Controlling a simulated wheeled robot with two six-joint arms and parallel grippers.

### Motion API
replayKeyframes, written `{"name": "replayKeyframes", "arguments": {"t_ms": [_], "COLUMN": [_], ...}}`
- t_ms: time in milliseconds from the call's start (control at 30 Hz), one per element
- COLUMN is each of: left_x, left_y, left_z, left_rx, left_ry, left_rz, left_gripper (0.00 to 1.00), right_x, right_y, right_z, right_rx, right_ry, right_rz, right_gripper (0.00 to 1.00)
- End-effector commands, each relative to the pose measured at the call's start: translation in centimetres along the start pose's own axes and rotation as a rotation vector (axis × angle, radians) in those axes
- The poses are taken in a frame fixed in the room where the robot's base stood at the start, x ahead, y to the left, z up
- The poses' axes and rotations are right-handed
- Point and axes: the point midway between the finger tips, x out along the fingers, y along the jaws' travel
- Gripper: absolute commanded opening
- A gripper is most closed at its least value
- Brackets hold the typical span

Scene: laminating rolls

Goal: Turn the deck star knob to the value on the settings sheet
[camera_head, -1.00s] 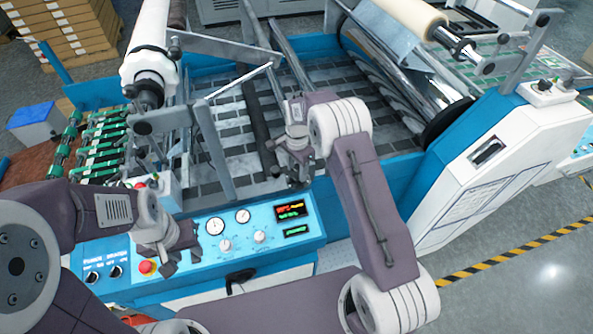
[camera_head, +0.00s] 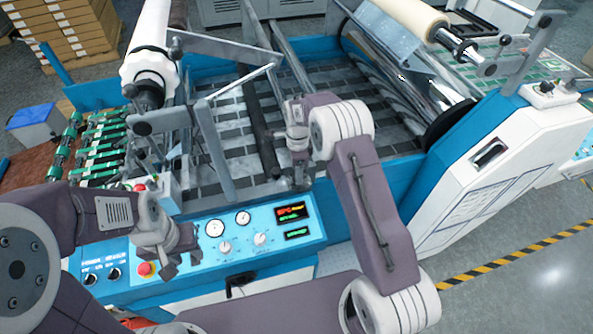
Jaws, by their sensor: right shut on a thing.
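My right gripper (camera_head: 296,182) points down over the machine deck, just behind the blue control panel (camera_head: 205,262). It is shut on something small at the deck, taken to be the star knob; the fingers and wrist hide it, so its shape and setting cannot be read. My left gripper (camera_head: 180,255) hangs over the left part of the panel, near the red emergency button (camera_head: 146,269), with its fingers apart and empty. A printed sheet (camera_head: 487,207) is on the white side housing at right; its text is too small to read.
The panel carries two round gauges (camera_head: 243,218), knobs (camera_head: 260,239) and a lit display (camera_head: 291,211). A slanted grey bar (camera_head: 213,150) and a white roll (camera_head: 148,68) stand left of my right gripper. A chrome roller (camera_head: 405,75) lies at the right.

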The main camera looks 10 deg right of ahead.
Motion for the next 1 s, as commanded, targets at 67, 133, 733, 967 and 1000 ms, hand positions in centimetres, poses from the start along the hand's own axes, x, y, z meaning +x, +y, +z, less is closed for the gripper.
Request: {"name": "replayKeyframes", "arguments": {"t_ms": [67,133,733,967,1000], "left_x": [0.0,0.0,0.0,1.0,1.1], "left_y": [0.0,0.0,0.0,0.0,0.0], "left_z": [0.0,0.0,0.0,0.1,0.1], "left_rx": [0.0,0.0,0.0,0.0,0.0], "left_ry": [0.0,0.0,0.0,0.0,0.0], "left_rz": [0.0,0.0,0.0,0.0,0.0], "left_gripper": [0.36,0.36,0.36,0.36,0.36], "right_x": [0.1,0.1,0.1,-2.8,-3.7], "right_y": [0.0,0.0,0.1,-0.1,-0.1], "right_z": [-0.3,-0.3,-0.1,-0.2,-0.2], "right_rx": [0.003,0.004,0.003,0.004,0.004], "right_ry": [0.005,0.005,0.003,0.001,0.0], "right_rz": [0.002,0.002,0.003,-0.002,-0.003], "right_gripper": [0.06,0.06,0.67,0.67,0.67]}}
